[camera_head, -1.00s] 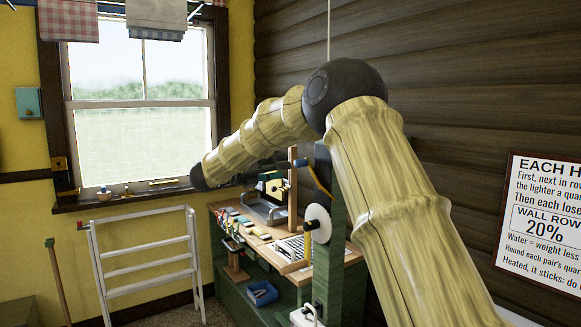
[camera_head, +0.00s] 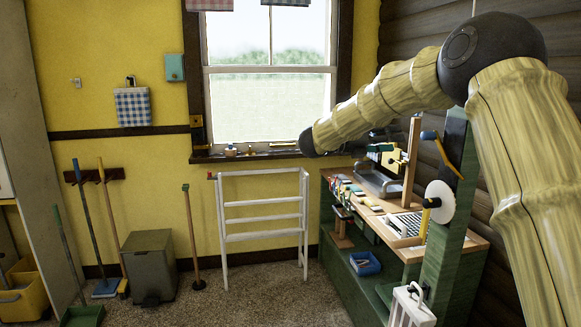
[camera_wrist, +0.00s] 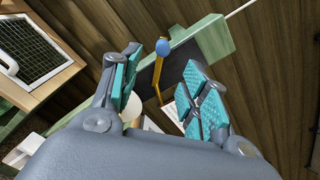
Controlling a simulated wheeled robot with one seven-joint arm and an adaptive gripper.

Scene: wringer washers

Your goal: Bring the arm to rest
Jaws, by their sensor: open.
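My gripper (camera_wrist: 165,88) shows in the wrist view with its two teal-padded fingers spread apart and nothing between them. Beyond the fingers are a blue-knobbed lever with an orange handle (camera_wrist: 162,48) and a green post (camera_wrist: 205,45). They look apart from the fingers, though the depth is hard to judge. In the head view my arm is raised at the right, bent at a dark joint and reaching left above the workbench (camera_head: 408,252). I cannot clearly make out the gripper there.
The green post (camera_head: 447,245) with a white disc (camera_head: 440,202) rises at the bench's near end. A white drying rack (camera_head: 262,203) stands below the window. A grey bin (camera_head: 147,268) and brooms are at the left.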

